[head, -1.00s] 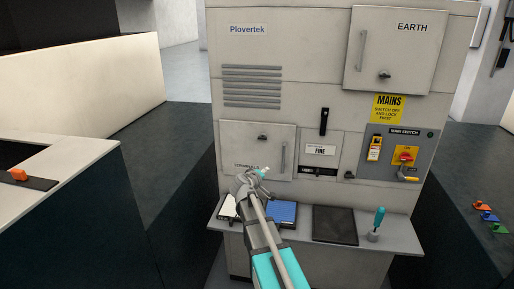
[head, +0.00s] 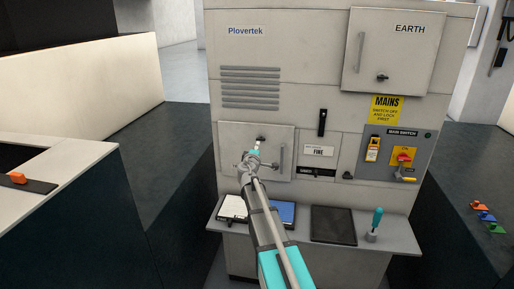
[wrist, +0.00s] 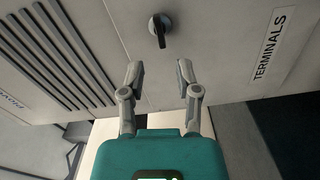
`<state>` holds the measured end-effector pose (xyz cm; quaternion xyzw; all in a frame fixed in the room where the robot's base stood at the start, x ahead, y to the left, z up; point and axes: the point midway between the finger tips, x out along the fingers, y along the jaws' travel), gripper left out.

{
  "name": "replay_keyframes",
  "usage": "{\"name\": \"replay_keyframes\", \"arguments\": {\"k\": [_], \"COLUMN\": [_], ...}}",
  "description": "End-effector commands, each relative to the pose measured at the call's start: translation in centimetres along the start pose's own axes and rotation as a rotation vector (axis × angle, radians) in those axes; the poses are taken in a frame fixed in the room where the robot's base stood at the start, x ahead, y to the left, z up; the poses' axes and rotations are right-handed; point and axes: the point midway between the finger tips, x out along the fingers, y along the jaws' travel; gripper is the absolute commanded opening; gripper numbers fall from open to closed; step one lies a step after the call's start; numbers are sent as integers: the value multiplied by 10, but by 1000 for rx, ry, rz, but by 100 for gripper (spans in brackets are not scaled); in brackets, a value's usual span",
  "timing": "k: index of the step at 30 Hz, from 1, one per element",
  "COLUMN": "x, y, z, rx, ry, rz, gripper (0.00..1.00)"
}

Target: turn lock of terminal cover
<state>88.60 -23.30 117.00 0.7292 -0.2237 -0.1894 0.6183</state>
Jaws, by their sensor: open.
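The terminal cover (head: 229,140) is a pale panel at the lower left of the cabinet front, with a bar handle (head: 282,158) on its right side. Its lock (wrist: 159,27) is a small dark turn knob on a round base in the wrist view, with the TERMINALS label to its right. In the head view the lock (head: 261,139) shows just above my gripper (head: 256,153). In the wrist view my gripper (wrist: 158,78) is open and empty. Its two fingers point at the cover, and the lock sits beyond the tips, roughly centred between them, apart from both.
A shelf (head: 393,238) below holds a clipboard (head: 232,207), a blue item (head: 283,213), a dark mat (head: 333,225) and a teal-handled tool (head: 376,222). The main switch (head: 404,157) is at the right. Louvre slats (head: 251,88) lie above the cover.

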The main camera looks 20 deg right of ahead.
Motion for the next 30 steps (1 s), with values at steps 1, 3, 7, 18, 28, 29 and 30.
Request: {"name": "replay_keyframes", "arguments": {"k": [1,3,7,18,28,29,30], "x": [1,3,8,36,64,66,69], "y": [0,0,0,0,0,0,0], "z": [0,0,-1,-2,-2,-2,-2], "rx": [0,0,1,1,1,1,1], "ry": [0,0,0,0,0,0,0], "rz": [0,0,0,-1,0,-1,-1], "gripper": [42,42,42,42,42,42,42]}}
